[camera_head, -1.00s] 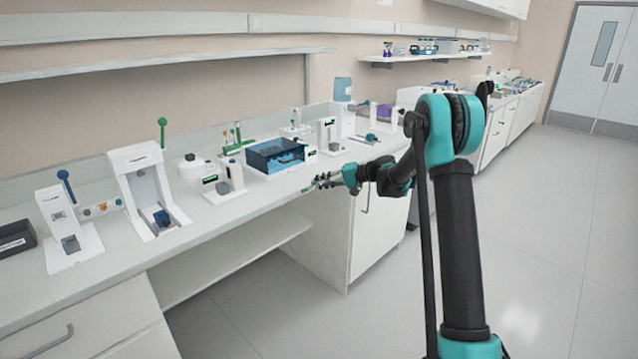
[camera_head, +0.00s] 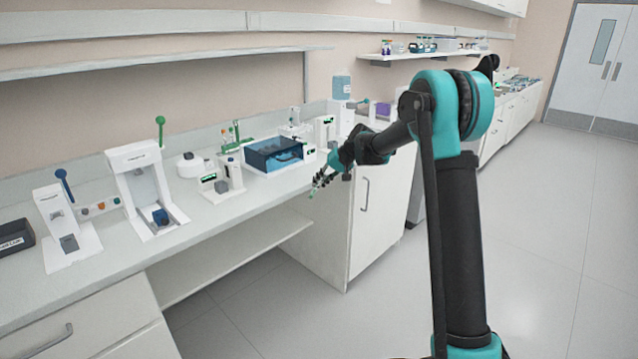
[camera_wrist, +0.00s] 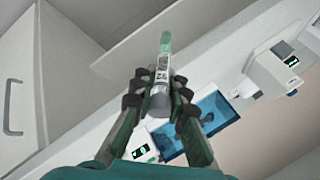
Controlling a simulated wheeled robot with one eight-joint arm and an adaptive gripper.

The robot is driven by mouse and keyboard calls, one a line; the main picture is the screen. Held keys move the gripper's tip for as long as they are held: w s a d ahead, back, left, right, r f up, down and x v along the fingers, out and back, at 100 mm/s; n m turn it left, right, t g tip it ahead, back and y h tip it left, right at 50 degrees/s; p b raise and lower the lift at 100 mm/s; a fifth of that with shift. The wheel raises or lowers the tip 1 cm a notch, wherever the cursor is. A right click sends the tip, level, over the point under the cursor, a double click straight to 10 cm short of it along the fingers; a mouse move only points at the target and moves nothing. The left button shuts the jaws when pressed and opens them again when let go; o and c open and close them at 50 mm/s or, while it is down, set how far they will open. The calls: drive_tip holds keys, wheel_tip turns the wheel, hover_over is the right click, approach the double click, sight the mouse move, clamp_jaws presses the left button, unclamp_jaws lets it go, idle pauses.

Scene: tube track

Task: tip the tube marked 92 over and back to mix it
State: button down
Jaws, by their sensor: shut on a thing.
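My gripper (camera_head: 320,181) is shut on a tube just in front of the bench's front edge. In the wrist view, the tube (camera_wrist: 164,62) lies between the dark finger pads of my gripper (camera_wrist: 158,95). It has a green end pointing away from the wrist, a pale label and a grey end nearer the wrist. The label carries dark digits that look like 92, seen turned. In the head view the tube is too small to make out its tilt clearly.
The white bench (camera_head: 215,220) runs along the wall. A white press-like stand (camera_head: 143,190) is further left. The floor in front is clear.

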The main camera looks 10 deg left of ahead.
drive_tip(key=m+y, duration=0.1)
drive_tip(key=y, duration=0.3)
drive_tip(key=shift+a+g, duration=0.1)
drive_tip(key=shift+g, duration=0.3)
drive_tip(key=y, duration=0.2)
drive_tip(key=m+y, duration=0.1)
drive_tip(key=y, duration=0.1)
drive_tip(key=shift+s+a+r, duration=0.1)
drive_tip(key=shift+r, duration=0.1)
drive_tip(key=m+y, duration=0.2)
drive_tip(key=y, duration=0.2)
drive_tip(key=shift+r+y, duration=0.15)
drive_tip(key=shift+y, duration=0.15)
drive_tip(key=n+h, duration=0.1)
drive_tip(key=h, duration=0.2)
drive_tip(key=n+h, duration=0.1)
drive_tip(key=h, duration=0.3)
drive_tip(key=shift+s+n, duration=0.1)
drive_tip(key=shift+n, duration=0.3)
drive_tip(key=n+t+h, duration=0.1)
drive_tip(key=h, duration=0.6)
drive_tip(key=n+t+h, duration=0.1)
drive_tip(key=h, duration=0.3)
drive_tip(key=shift+w+d+f+n+t+h, duration=0.2)
drive_tip(key=shift+d+f+n+t+h, duration=0.1)
drive_tip(key=shift+d+f, duration=0.1)
